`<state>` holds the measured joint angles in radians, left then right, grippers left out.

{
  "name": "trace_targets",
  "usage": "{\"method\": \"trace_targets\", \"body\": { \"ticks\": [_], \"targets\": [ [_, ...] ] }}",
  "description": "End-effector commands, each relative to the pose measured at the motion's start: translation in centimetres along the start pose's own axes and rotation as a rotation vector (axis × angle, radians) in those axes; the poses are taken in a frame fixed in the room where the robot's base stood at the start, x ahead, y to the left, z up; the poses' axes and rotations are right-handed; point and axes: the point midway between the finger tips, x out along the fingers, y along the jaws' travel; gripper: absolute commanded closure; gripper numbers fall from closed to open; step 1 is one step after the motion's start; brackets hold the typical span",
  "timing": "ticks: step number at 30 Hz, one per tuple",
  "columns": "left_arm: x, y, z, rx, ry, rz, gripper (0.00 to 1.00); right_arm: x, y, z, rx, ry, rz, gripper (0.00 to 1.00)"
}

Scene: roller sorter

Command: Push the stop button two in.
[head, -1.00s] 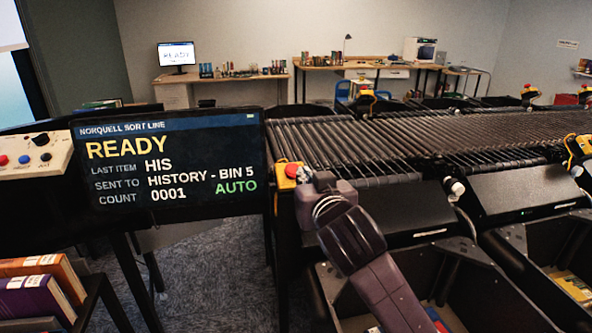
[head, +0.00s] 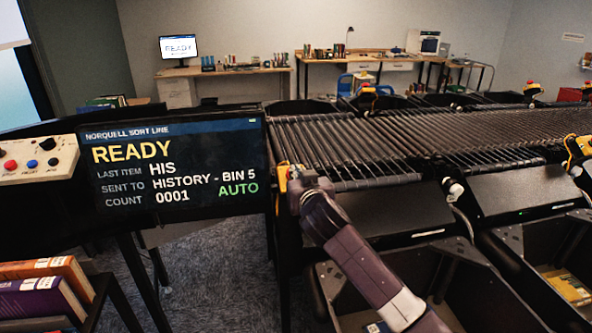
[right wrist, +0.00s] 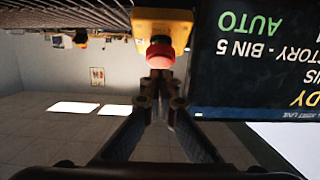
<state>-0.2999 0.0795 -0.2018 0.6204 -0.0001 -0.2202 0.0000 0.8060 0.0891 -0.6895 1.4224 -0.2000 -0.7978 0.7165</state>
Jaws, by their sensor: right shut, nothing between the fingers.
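A red stop button (right wrist: 160,54) on a yellow box (right wrist: 162,22) shows in the right wrist view, which looks upside down. The yellow box (head: 283,182) sits at the near left end of the roller line in the head view, where my gripper hides the red button. My right gripper (right wrist: 159,80) is shut and empty. Its fingertips are right at the button's face; I cannot tell whether they touch. In the head view the right gripper (head: 296,174) is at the box. No number shows on the button. My left gripper is not in view.
The display screen (head: 172,165) reading READY stands just left of the box. The roller bed (head: 350,145) runs off to the right, with dark bins (head: 500,270) below. A control panel (head: 35,160) is at far left. Another yellow stop box (head: 577,150) is at the right edge.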

Motion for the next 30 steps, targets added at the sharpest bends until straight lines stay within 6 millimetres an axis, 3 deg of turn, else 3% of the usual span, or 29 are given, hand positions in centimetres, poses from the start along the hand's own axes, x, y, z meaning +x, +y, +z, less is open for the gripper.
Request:
{"method": "trace_targets", "body": {
  "ticks": [15,24,30],
  "targets": [
    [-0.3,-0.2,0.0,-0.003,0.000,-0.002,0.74,0.7,0.0,0.8,0.000,0.000,-0.001,1.00],
    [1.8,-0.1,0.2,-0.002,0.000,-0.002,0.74,2.1,-0.1,2.5,0.003,-0.001,0.000,1.00],
    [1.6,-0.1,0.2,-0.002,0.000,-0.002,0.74,2.3,0.0,2.6,0.000,-0.006,0.001,1.00]
  ]
}}
